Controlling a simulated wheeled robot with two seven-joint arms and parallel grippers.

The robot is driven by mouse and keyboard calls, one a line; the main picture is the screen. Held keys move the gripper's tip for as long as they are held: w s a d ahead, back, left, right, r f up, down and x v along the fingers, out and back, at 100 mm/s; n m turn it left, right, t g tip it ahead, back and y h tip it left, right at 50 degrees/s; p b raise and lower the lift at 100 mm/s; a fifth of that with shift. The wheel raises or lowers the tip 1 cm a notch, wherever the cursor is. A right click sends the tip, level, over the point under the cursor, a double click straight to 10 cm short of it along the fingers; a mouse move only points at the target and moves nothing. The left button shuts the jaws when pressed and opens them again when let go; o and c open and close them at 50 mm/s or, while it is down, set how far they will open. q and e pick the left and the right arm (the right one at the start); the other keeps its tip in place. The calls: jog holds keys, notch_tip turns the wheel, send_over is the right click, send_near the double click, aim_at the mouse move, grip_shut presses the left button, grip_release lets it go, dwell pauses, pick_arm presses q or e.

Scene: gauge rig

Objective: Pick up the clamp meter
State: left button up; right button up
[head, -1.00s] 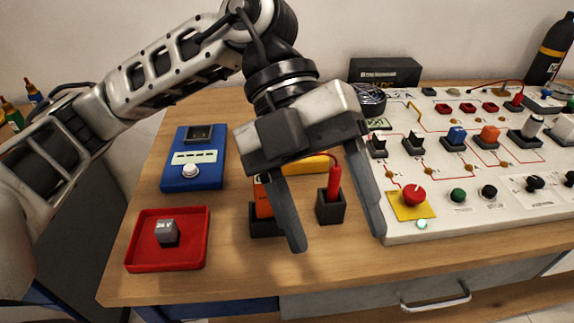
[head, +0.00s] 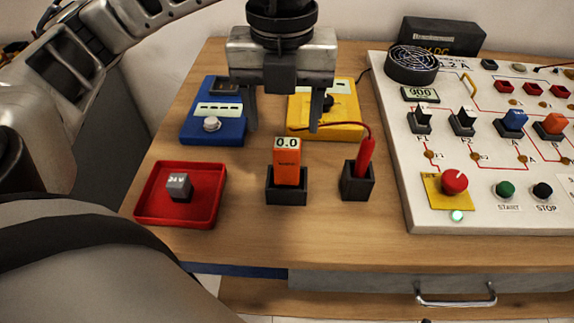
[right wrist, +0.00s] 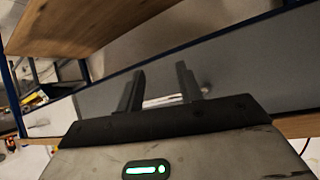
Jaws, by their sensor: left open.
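The clamp meter (head: 288,167) is an orange block with a pale display reading 0.0. It stands upright in a black holder (head: 287,192) on the wooden bench. My left gripper (head: 284,122) is open and empty, its fingers pointing down. In the head view its fingertips appear above and to either side of the meter's top, apart from it. My right gripper shows in the right wrist view (right wrist: 160,82). Its fingers are apart with nothing between them, in front of the grey drawer front.
A red probe (head: 365,160) stands in a black holder right of the meter, its cable running to a yellow meter (head: 340,130). A red tray (head: 148,212) and a blue device (head: 228,134) are left. The control panel (head: 425,215) is right.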

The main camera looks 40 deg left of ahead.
aim_at(287, 143)
pick_arm(q)
jog(key=f, duration=0.5)
jog(key=shift+d+f, duration=0.35)
jog(key=c, duration=1.1)
